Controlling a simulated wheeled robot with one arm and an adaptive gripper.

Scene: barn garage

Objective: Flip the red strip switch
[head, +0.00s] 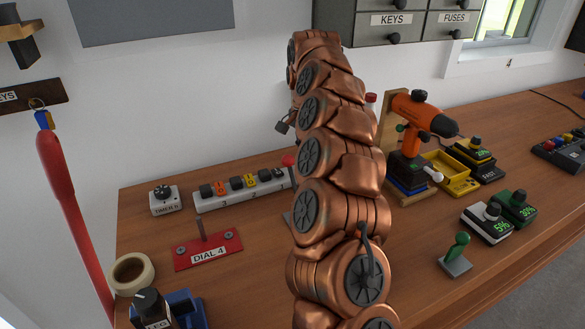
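A white power strip (232,197) lies on the wooden bench by the back wall, left of my copper arm. It carries black blocks and small coloured switches, with the numbers 3, 2 and 1 along its front. A red ball knob (289,161) shows at the strip's right end, beside my arm. Switch positions are too small to tell. My gripper cannot be made out; my arm rises through the middle and hides what is behind it.
A timer box (164,199), a red DIAL 4 plate (208,250) with an upright lever, and a tape roll (131,272) stand left. An orange drill (420,112), chargers (487,222) and a green-knobbed lever (457,253) stand right. Drawers (392,20) hang above.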

